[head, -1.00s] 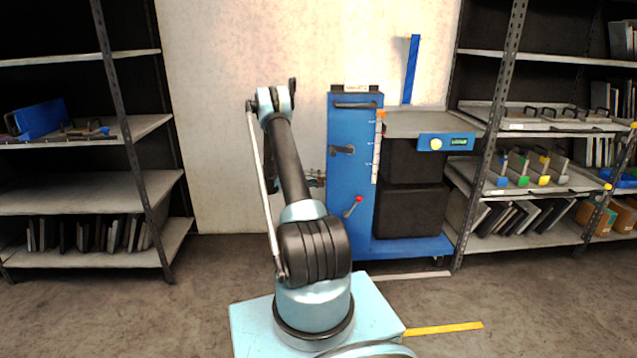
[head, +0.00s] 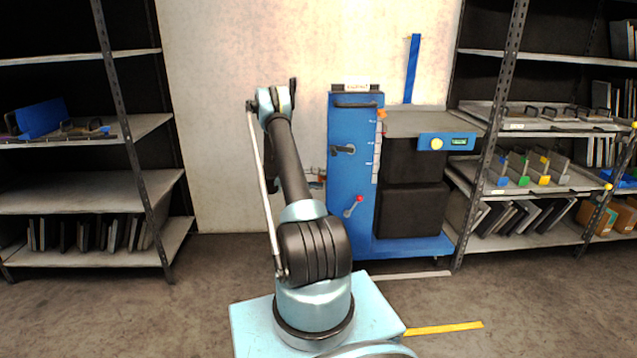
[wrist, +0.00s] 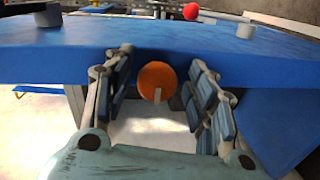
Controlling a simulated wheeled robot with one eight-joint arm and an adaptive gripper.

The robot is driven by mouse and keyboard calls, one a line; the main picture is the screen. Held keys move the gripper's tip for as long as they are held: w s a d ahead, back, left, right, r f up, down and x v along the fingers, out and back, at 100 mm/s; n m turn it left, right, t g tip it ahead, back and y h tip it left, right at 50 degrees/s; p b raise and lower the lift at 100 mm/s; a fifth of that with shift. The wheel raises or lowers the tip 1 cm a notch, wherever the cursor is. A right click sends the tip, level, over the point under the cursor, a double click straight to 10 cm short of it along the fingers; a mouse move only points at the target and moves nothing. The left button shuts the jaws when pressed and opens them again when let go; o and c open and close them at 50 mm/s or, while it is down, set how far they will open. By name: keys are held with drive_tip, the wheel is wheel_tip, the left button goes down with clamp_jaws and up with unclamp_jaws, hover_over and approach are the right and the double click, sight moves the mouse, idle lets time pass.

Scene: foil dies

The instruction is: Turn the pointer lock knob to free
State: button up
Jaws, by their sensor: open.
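An orange round knob (wrist: 157,78) shows in the wrist view on the near edge of a blue panel (wrist: 225,40). A short pale mark on it points downward. My gripper (wrist: 160,66) is open, with one finger on each side of the knob and visible gaps between. I cannot tell whether any finger touches it.
A red-tipped lever (head: 354,206) and a black handle (head: 343,150) are on the cabinet front; the red ball (wrist: 190,11) shows in the wrist view. A grey bench top (head: 415,122) adjoins at right. Shelves stand on both sides. The floor before the cabinet is open.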

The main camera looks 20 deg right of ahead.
drive_tip(key=v, duration=1.2)
